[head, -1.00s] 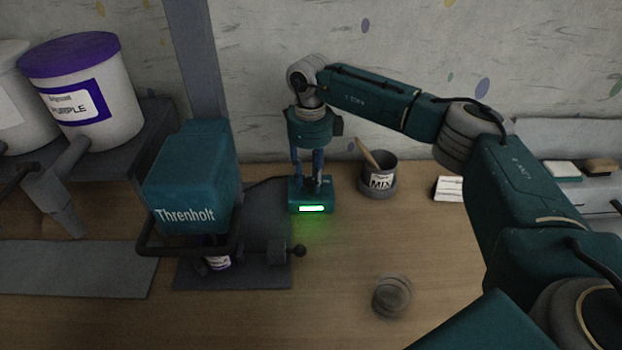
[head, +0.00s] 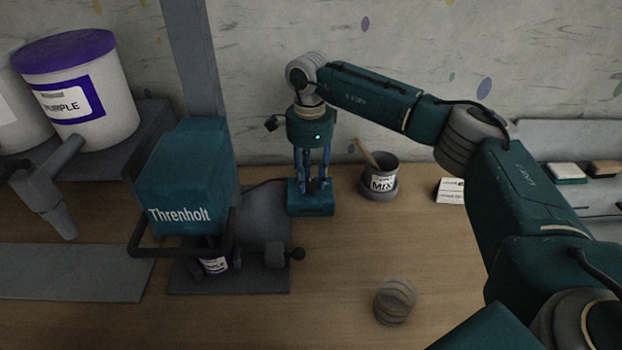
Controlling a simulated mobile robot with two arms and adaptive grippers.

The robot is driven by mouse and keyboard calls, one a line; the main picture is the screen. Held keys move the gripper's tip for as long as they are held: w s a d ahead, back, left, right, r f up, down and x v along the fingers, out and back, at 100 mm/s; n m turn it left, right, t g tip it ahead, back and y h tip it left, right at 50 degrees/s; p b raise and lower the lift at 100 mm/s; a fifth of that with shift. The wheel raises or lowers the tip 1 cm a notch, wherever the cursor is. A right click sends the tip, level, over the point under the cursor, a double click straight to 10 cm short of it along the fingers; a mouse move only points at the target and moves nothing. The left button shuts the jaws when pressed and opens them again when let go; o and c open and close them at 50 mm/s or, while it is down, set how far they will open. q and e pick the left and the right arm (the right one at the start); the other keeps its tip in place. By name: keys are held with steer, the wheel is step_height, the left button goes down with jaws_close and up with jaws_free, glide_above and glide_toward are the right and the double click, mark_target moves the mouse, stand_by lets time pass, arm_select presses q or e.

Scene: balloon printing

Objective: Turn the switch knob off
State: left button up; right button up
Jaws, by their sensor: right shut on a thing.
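The switch box (head: 312,207) is a small teal box on the table, right of the Threnholt machine (head: 187,185). Its front indicator shows no light. My right gripper (head: 313,186) points straight down over the box, its fingers shut on the switch knob on top. The knob itself is mostly hidden by the fingers. My left gripper is not in view.
A MIX cup (head: 383,179) with a wooden stick stands right of the switch box. A round grey lid-like piece (head: 395,301) lies at front. A purple-lidded tub (head: 75,90) stands on the left shelf.

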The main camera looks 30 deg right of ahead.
steer(key=shift+w+a+r+n, duration=0.15)
steer(key=shift+a+r+n, duration=0.1)
steer(key=shift+a+n, duration=0.05)
steer(key=o, duration=1.1)
steer(key=shift+o, duration=0.3)
steer(key=shift+a+f, duration=0.1)
steer(key=shift+a, duration=0.05)
steer(key=shift+d+r, duration=0.2)
steer(key=shift+r, duration=0.15)
step_height(320, 180, up, 11)
steer(key=shift+a+r, duration=0.2)
steer(key=shift+a, duration=0.05)
steer(key=shift+f, duration=0.1)
